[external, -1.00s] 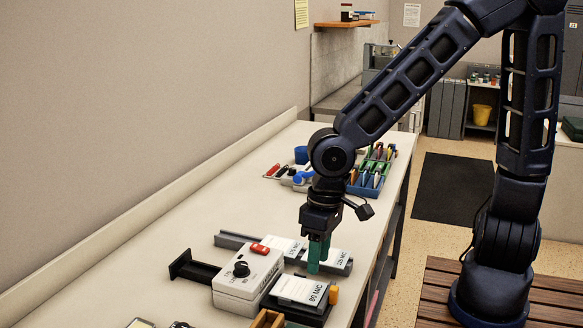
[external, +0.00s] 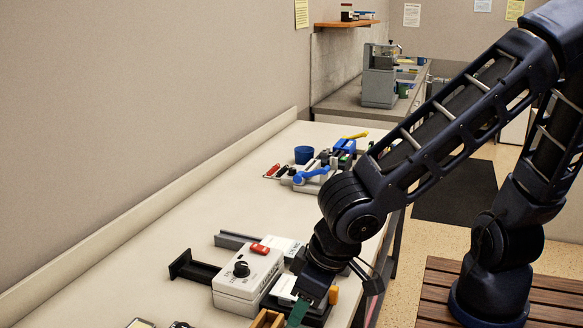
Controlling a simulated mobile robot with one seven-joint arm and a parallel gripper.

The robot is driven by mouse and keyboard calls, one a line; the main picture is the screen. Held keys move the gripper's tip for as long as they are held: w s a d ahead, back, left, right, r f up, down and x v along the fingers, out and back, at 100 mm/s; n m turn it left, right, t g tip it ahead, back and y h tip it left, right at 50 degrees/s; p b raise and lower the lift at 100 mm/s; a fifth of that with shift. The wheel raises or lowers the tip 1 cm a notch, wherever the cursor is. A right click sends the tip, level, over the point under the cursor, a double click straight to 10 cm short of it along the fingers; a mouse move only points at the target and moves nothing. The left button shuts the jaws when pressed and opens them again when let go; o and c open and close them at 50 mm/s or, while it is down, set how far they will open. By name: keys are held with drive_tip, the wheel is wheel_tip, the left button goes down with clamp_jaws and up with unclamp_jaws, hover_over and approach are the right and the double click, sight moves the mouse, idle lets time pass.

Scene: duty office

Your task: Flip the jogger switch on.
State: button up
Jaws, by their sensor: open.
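A white box (external: 246,281) with a black knob (external: 241,268) on top stands on the bench in the lower middle. A small red switch (external: 260,248) sits at its far end. I take this to be the jogger and its switch; its on or off position is too small to read. My wrist hides much of the labelled packs beside the box.
A black bracket (external: 193,268) stands left of the box. A wooden tray (external: 268,319) lies in front, close to my fingers. A blue cup (external: 304,155) and several tools stand farther back. The bench (external: 150,270) is clear on the left.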

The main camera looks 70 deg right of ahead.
drive_tip(key=shift+t, duration=0.3)
drive_tip(key=shift+a+x, duration=0.35)
drive_tip(key=shift+x, duration=1.25)
drive_tip(key=shift+a+x, duration=0.35)
drive_tip(key=shift+x, duration=1.2)
drive_tip(key=shift+a+x, duration=0.35)
drive_tip(key=shift+x, duration=1.25)
drive_tip(key=shift+s+f, duration=0.1)
drive_tip(key=shift+s, duration=0.05)
